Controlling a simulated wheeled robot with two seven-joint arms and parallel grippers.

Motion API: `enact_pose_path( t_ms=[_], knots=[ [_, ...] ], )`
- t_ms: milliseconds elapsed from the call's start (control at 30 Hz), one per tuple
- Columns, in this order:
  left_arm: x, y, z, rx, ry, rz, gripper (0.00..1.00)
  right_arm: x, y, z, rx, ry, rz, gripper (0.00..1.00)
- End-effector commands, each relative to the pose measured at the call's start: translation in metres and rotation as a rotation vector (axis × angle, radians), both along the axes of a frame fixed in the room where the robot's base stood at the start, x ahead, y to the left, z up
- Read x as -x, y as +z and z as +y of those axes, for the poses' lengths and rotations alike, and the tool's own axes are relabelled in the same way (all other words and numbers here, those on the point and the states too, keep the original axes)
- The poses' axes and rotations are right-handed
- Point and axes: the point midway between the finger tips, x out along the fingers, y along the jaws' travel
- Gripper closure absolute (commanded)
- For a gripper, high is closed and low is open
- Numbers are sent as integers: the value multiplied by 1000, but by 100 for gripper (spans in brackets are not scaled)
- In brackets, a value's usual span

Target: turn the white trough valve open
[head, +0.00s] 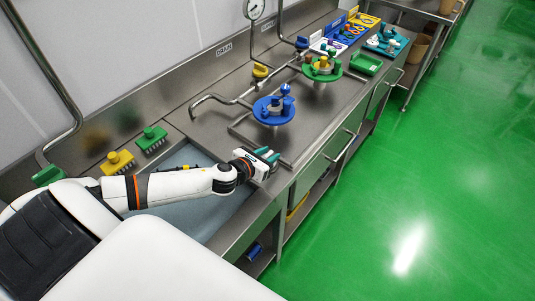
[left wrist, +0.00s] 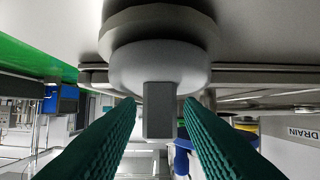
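In the left wrist view, a pale grey-white round knob (left wrist: 160,66) with a square grey bar-shaped handle (left wrist: 158,110) shows in front of a grey metal wall; it appears to be the trough valve. My left gripper (left wrist: 158,105) is open, with one ribbed teal finger on each side of the handle. Gaps show between the handle and both fingers, and nothing is held. In the head view, my left gripper (head: 268,155) is at the front right edge of the sink trough (head: 205,220). I cannot make out the valve there. My right gripper is not in view.
Green (head: 151,138) and yellow (head: 117,161) brushes lie behind the trough. A blue round stand (head: 273,110) and a green one (head: 321,71) stand farther along the counter. Metal pipes run along the counter. The green floor (head: 440,190) on the right is clear.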

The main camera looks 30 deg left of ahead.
Motion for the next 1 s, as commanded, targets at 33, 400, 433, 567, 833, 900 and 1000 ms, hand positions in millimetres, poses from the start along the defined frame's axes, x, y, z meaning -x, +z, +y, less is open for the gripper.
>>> enact_pose_path(
  t_ms=[33, 400, 433, 567, 833, 900, 1000],
  knots=[
    [0, 0, 0, 0, 0, 0, 66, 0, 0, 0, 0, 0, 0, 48],
    [0, 0, 0, 0, 0, 0, 100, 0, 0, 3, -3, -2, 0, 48],
    [0, 0, 0, 0, 0, 0, 100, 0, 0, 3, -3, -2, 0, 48],
    [0, 0, 0, 1, 4, 0, 100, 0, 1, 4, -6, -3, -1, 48],
    [0, 3, -1, 3, 79, 0, 100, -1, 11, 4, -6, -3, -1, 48],
    [0, 3, -1, 3, 120, 0, 100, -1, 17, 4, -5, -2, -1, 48],
    [0, 4, -2, 6, 195, 0, 100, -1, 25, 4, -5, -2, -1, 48]
  ],
)
